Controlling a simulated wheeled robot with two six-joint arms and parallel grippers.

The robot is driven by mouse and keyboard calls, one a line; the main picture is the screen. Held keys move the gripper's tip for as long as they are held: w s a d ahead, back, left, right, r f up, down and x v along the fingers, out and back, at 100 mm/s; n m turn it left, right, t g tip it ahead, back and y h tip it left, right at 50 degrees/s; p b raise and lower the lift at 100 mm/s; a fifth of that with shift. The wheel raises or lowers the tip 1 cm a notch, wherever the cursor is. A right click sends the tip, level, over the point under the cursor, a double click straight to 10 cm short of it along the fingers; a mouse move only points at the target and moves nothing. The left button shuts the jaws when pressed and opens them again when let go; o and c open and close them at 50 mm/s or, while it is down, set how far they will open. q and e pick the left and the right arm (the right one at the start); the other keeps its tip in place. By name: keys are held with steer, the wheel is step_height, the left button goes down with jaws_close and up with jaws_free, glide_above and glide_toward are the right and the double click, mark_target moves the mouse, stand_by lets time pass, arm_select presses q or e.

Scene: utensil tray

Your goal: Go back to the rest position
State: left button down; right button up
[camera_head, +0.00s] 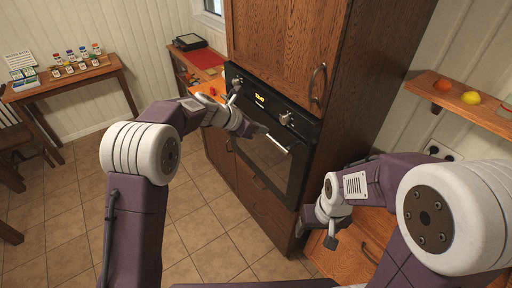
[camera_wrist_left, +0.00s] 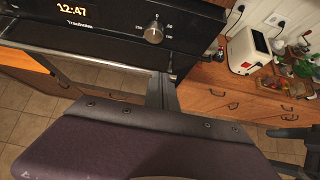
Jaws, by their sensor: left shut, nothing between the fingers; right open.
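My left gripper (camera_head: 258,130) is shut and empty in the head view. It is in front of the dark built-in oven (camera_head: 268,160), close to the oven's handle (camera_head: 278,146). I cannot tell whether it touches the handle. The left wrist view shows the oven's control panel (camera_wrist_left: 100,18) with a lit clock and a round knob close ahead. My right gripper (camera_head: 320,232) is open and empty, low at the right, above a wooden drawer front.
A tall wooden cabinet (camera_head: 375,85) surrounds the oven. A shelf (camera_head: 480,113) with fruit is at the right. A small table (camera_head: 70,82) with jars stands at the far left. The tiled floor (camera_head: 200,230) between is clear. The left wrist view shows a white toaster (camera_wrist_left: 249,50) on a counter.

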arm_select(q)
steer(key=s+a+f+m+g+y+b, duration=0.2)
steer(key=s+a+f+m+y+b, duration=0.2)
steer(key=s+a+f+m+b, duration=0.3)
steer(key=s+a+f+m+g+y+b, duration=0.2)
steer(key=s+a+f+m+y+b, duration=0.2)
steer(key=s+a+f+m+b, duration=0.4)
steer(key=s+a+f+m, duration=0.3)
steer(key=s+f+m, duration=0.1)
steer(key=s+f, duration=0.2)
steer(key=s+a+f+m, duration=0.3)
steer(key=s+f+m, duration=0.2)
steer(key=s+f, duration=0.1)
steer(key=shift+s+f+m, duration=0.25)
steer(key=shift+s+m, duration=0.05)
steer(key=shift+s, duration=0.55)
arm_select(e)
step_height(320, 180, down, 16)
steer(key=w, duration=0.1)
steer(key=shift+d, duration=0.4)
